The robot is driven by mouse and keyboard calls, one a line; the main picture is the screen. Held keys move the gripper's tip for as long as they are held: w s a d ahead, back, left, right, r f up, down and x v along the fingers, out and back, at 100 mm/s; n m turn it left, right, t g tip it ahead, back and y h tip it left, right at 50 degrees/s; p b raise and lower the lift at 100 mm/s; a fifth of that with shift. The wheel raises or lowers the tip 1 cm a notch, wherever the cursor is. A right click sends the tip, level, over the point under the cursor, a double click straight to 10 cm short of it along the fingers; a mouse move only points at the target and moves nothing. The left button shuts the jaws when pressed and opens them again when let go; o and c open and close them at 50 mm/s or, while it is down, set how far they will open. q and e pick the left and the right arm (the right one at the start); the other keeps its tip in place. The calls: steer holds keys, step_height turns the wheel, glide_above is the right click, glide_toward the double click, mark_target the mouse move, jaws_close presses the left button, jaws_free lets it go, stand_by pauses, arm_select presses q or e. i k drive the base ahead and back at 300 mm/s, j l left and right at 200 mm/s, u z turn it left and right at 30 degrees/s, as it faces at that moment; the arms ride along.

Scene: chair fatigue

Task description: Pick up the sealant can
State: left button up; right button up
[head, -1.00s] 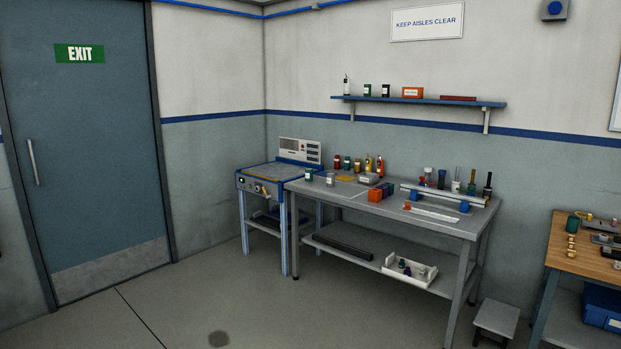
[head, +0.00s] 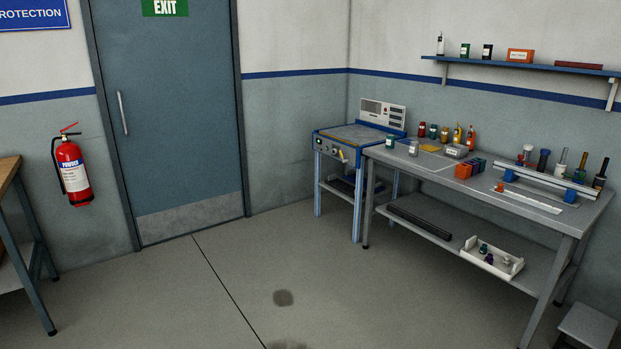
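No label here is readable enough to tell which one is the sealant can. Several small cans and bottles stand on the grey workbench (head: 440,166) at the right. A green can with a white label (head: 390,143) and a grey can (head: 413,148) stand at its left end. A red can (head: 422,130), a green can (head: 433,132) and yellow and orange bottles (head: 464,137) stand along its back. A green can (head: 465,50) and a black can (head: 487,51) stand on the wall shelf (head: 540,68). Neither of my grippers is in view.
A blue-framed machine (head: 358,140) adjoins the bench's left end. A low grey stool (head: 588,325) stands at bottom right. A wooden-topped table (head: 8,172) and a fire extinguisher (head: 72,172) are at left, beside the door (head: 165,110). The floor (head: 215,270) between is clear.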

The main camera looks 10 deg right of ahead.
mark_target(390, 138)
steer(key=i+l+z, duration=0.3)
steer(key=i, duration=0.65)
steer(key=i+z, duration=0.25)
steer(key=i, duration=0.7)
steer(key=i+z, duration=0.1)
steer(key=i, duration=0.55)
steer(key=i+j, duration=0.15)
steer(key=i, duration=0.55)
steer(key=i+j+z, duration=0.15)
steer(key=i, duration=0.5)
steer(key=i+j+z, duration=0.2)
steer(key=i, duration=0.2)
steer(key=i+z, duration=0.2)
steer(key=i, duration=0.15)
steer(key=i+j+z, duration=0.2)
steer(key=i+j, duration=0.1)
steer(key=i, duration=0.05)
